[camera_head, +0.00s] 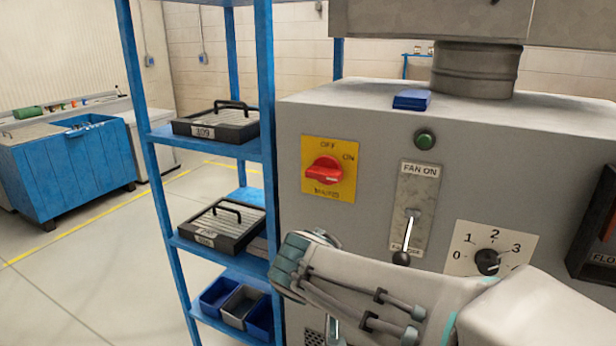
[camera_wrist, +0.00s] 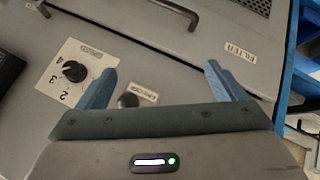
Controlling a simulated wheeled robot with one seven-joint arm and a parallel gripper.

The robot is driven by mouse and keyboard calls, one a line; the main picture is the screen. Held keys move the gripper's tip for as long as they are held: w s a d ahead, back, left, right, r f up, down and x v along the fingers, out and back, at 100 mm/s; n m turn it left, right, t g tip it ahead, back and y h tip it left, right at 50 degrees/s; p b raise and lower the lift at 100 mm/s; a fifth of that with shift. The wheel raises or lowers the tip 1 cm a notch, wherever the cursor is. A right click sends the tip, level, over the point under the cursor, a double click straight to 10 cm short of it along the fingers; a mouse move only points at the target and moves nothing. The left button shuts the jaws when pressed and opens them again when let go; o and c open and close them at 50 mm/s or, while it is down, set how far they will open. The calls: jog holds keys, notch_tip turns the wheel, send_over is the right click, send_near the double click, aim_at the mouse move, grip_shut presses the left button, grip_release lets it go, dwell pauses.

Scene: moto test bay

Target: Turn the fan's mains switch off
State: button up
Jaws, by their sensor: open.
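The mains switch is a red rotary knob (camera_head: 324,171) on a yellow plate (camera_head: 313,188) marked OFF, ON and MAINS. It sits on the upper left of the grey machine's front. Its handle lies roughly sideways, and its exact setting is hard to read. The wrist view does not show it. My gripper (camera_wrist: 160,82) is open, with two blue fingers spread before the panel and nothing held. In the head view my arm crosses low in front of the machine, below the mains switch, and the fingertips cannot be made out.
The FAN ON lever (camera_head: 406,238) has a dark ball end (camera_wrist: 128,100), close to one finger in the wrist view. A numbered dial (camera_head: 487,262) and green button (camera_head: 425,139) share the panel. Blue shelving (camera_head: 160,135) with cases stands left. A bar handle (camera_wrist: 172,10) projects from the machine.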

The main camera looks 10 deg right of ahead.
jog(key=w+a+r+m+t+h, duration=0.25)
jog(key=w+a+r+t, duration=0.2)
jog(key=w+r, duration=0.25)
jog(key=m+t, duration=0.1)
jog(key=t, duration=0.5)
send_near(321, 176)
jog(key=shift+h, duration=0.35)
jog(key=p+x, duration=0.3)
jog(key=x, duration=0.8)
jog(key=shift+w+f, duration=0.1)
jog(key=shift+w, duration=0.1)
jog(key=shift+f, duration=0.1)
jog(key=c, duration=1)
